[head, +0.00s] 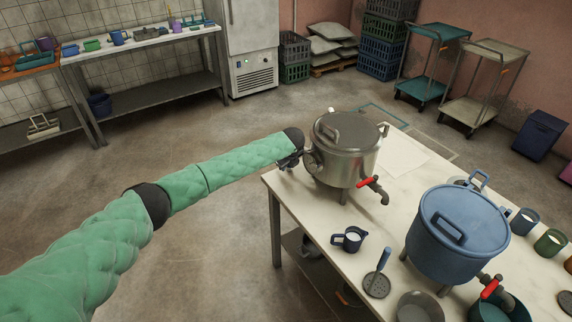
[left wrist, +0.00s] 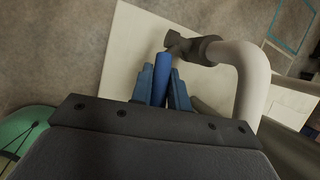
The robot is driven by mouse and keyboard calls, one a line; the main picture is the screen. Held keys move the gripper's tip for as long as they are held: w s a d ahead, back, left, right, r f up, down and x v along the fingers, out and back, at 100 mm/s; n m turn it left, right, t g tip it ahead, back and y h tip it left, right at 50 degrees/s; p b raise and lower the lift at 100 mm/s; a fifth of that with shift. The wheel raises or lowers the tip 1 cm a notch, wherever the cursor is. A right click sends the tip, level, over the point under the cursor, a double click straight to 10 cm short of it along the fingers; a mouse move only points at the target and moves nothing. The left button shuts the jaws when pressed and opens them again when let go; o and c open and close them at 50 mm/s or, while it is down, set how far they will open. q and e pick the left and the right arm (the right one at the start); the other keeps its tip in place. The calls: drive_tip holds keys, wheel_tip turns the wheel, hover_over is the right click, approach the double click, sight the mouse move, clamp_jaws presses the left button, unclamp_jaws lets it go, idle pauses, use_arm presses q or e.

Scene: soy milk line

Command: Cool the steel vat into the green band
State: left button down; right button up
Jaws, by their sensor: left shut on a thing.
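The steel vat (head: 345,160) stands with its lid on at the left end of the near table. A tap with a red handle (head: 367,182) sticks out of its front right. A round fitting, perhaps a dial, shows on its left side, but I cannot read it or see a green band. My left gripper (head: 290,160) is at the vat's left side. In the left wrist view my left gripper (left wrist: 165,82) is shut on a blue valve handle (left wrist: 162,88). The handle joins a dark valve body (left wrist: 192,48) on a pale bent pipe (left wrist: 252,75). My right gripper is out of view.
The near table (head: 315,215) also holds a blue lidded vat (head: 458,240), a dark blue jug (head: 349,239), a skimmer (head: 377,283), a bowl (head: 420,308) and several cups. Two carts (head: 480,85) stand at the back right. The floor left of the table is clear.

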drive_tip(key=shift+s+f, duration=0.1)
use_arm(q)
drive_tip(key=c, duration=1.3)
unclamp_jaws()
drive_tip(key=shift+c, duration=0.2)
drive_tip(key=shift+r, duration=0.15)
